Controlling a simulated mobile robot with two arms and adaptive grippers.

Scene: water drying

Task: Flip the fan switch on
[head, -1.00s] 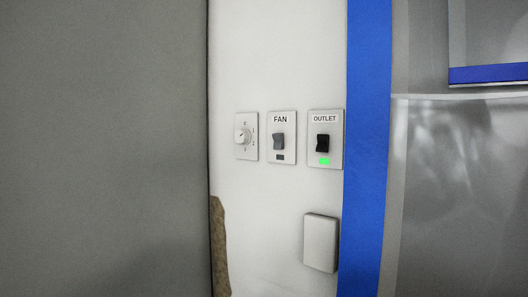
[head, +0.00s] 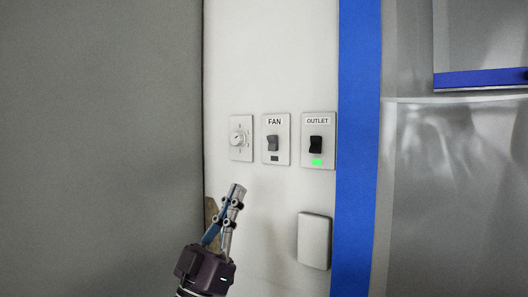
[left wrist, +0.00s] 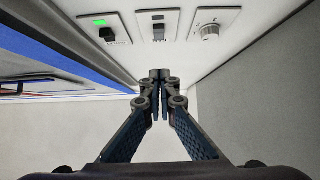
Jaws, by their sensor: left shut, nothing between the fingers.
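The fan switch (head: 272,143) is a grey rocker on a white plate labelled FAN, on the white wall in the middle of the head view. The small indicator below it is dark. It also shows in the left wrist view (left wrist: 158,32), upside down at the top. My left gripper (head: 238,190) is shut and empty, below and to the left of the fan plate in the head view, apart from the switch. In the left wrist view its fingertips (left wrist: 160,76) meet below the fan plate. My right gripper is not in view.
An outlet switch (head: 315,145) with a lit green light sits right of the fan plate. A dial (head: 238,139) sits left of it. A blank box (head: 314,241) is lower right. A blue strip (head: 358,150) edges the wall; a grey surface (head: 100,140) fills the left.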

